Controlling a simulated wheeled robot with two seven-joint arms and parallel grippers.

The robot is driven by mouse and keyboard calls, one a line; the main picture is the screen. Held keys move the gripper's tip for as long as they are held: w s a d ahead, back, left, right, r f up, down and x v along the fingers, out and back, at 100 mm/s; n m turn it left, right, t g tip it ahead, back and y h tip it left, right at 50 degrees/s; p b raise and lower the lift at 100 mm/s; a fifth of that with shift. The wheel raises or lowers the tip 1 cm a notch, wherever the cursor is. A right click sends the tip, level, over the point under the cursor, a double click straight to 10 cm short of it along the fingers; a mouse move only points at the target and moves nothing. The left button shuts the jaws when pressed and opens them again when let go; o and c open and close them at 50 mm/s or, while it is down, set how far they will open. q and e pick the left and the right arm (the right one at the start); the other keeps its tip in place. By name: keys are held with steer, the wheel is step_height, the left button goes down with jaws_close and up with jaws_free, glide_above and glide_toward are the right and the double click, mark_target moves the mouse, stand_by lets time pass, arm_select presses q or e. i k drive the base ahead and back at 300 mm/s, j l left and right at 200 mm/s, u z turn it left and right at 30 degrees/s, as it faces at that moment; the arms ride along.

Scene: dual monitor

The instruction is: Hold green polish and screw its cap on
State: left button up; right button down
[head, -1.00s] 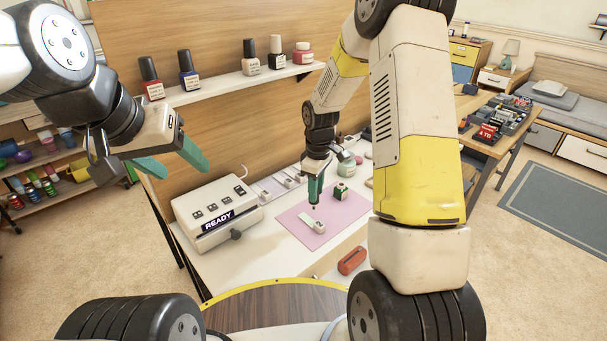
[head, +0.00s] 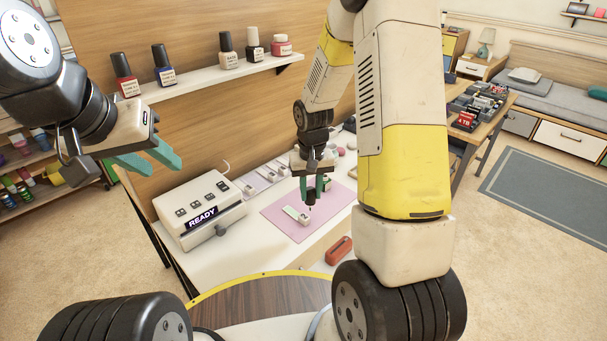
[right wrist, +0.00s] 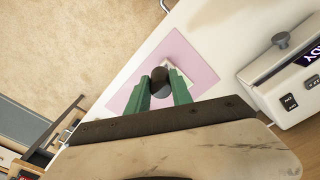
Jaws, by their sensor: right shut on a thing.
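My right gripper (head: 310,190) is shut on a black cap (right wrist: 160,80), which is held above the pink mat. A thin dark brush tip shows below the cap in the head view. The green polish bottle (head: 326,184) stands on the mat, mostly hidden behind my right gripper. In the right wrist view I cannot make out the bottle. My left gripper (head: 150,162) is open and empty, high at the left, in front of the board and away from the mat.
The pink mat (head: 285,226) lies on the white desk (head: 215,272). A white device reading READY (head: 200,208) stands left of it. A red-orange item (head: 338,250) lies at the front. A shelf (head: 205,82) above holds several polish bottles.

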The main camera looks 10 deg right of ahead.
mark_target(328, 181)
steer(key=l+u, duration=0.15)
steer(key=l, duration=0.55)
steer(key=l+u, duration=0.2)
steer(key=l, duration=0.55)
steer(key=k+l+u, duration=0.15)
steer(key=l, duration=0.55)
